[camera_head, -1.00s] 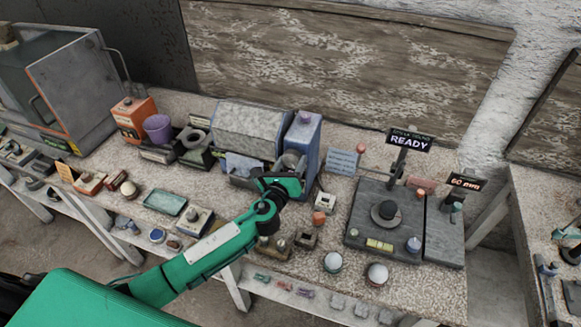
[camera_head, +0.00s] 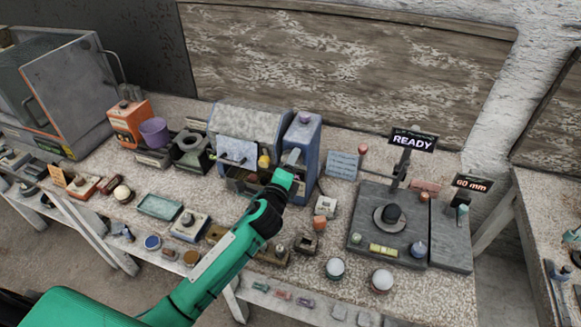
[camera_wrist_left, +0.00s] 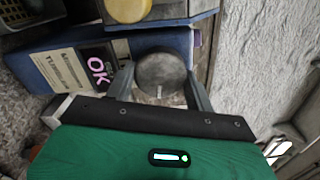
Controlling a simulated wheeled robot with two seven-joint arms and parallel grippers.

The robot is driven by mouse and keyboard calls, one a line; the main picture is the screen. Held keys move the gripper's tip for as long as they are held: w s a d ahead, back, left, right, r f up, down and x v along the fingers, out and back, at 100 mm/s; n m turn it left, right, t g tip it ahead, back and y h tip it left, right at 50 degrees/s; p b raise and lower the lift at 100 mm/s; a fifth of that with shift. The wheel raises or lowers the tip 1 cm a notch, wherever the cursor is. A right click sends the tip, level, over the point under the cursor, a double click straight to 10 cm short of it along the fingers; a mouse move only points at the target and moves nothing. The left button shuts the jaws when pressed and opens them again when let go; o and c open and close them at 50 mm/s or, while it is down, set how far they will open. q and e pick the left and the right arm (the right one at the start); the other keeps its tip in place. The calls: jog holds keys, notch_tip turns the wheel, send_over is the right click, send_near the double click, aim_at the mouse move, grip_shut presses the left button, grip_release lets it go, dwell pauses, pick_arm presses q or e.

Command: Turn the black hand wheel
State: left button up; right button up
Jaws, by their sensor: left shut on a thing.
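My left gripper (camera_head: 290,162) reaches to the front of the blue upright housing (camera_head: 303,132) from the front. In the left wrist view the fingers (camera_wrist_left: 160,82) stand on either side of a dark grey round wheel, the black hand wheel (camera_wrist_left: 161,74), shut on it. The wheel has a small pale mark near its lower edge. In the head view my gripper mostly hides the wheel. The blue housing (camera_wrist_left: 67,42) shows a display reading OK and a cream label in the wrist view. My right gripper is not in view.
A yellow knob (camera_head: 264,160) sits left of my gripper, on the grey machine (camera_head: 249,125). A dark plate (camera_head: 375,238) with a black dome and a READY sign (camera_head: 412,142) stands to the right.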

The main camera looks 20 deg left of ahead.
pick_arm(q)
jog(key=shift+a+r+n, duration=0.1)
jog(key=shift+r+n, duration=0.05)
jog(key=shift+n, duration=9.65)
jog(key=o, duration=0.7)
